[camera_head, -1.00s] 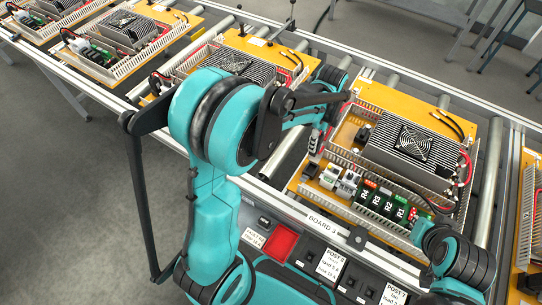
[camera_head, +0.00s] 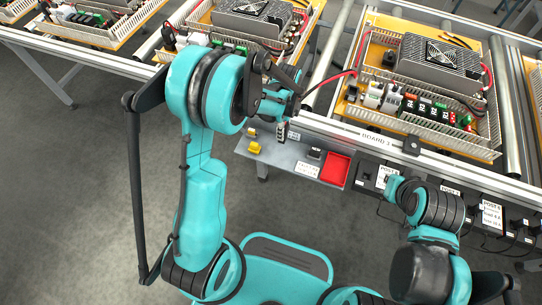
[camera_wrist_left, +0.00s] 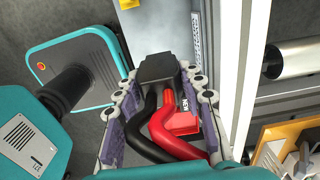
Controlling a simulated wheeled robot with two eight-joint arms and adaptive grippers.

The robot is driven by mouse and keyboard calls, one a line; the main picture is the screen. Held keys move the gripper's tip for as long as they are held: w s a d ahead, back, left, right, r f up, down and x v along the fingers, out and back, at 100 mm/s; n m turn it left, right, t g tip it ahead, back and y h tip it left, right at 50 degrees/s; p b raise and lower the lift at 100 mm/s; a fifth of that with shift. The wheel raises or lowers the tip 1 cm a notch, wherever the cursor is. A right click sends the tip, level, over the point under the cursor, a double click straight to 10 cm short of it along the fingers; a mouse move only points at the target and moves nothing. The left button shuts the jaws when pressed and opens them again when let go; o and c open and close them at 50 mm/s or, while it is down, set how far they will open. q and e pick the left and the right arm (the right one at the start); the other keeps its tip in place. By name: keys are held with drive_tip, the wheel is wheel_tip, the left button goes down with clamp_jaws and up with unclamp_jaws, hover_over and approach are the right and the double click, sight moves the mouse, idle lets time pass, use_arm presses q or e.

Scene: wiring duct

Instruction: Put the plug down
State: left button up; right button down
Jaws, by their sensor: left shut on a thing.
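The plug (camera_wrist_left: 158,68) is a dark block with a thick black cable (camera_wrist_left: 145,130) and a red cable (camera_wrist_left: 170,140); a red part marked "NEW" sits beside it. In the left wrist view it lies between the two fingers of my left gripper (camera_wrist_left: 160,85), which is shut on it. In the head view my left gripper (camera_head: 281,128) hangs over the rear edge of a grey side shelf (camera_head: 296,158), left of board 3. The plug is mostly hidden there by the arm and gripper. My right arm is at lower right; its fingers do not show.
The shelf carries a red tray (camera_head: 336,169), yellow blocks (camera_head: 254,148) and a small dark block. Board 3 (camera_head: 395,125), with a fan unit and terminal row, lies on the roller conveyor to the right. A red cable (camera_head: 330,77) runs from near the gripper toward board 3.

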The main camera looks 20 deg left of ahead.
use_arm(q)
wheel_tip(320, 180, down, 5)
drive_tip(key=shift+w+f+b, duration=0.15)
drive_tip(key=shift+b, duration=0.95)
wheel_tip(320, 180, down, 4)
drive_tip(key=shift+f+b, duration=0.2)
drive_tip(key=shift+b, duration=0.75)
drive_tip(key=shift+r, duration=0.15)
drive_tip(key=o, duration=1.1)
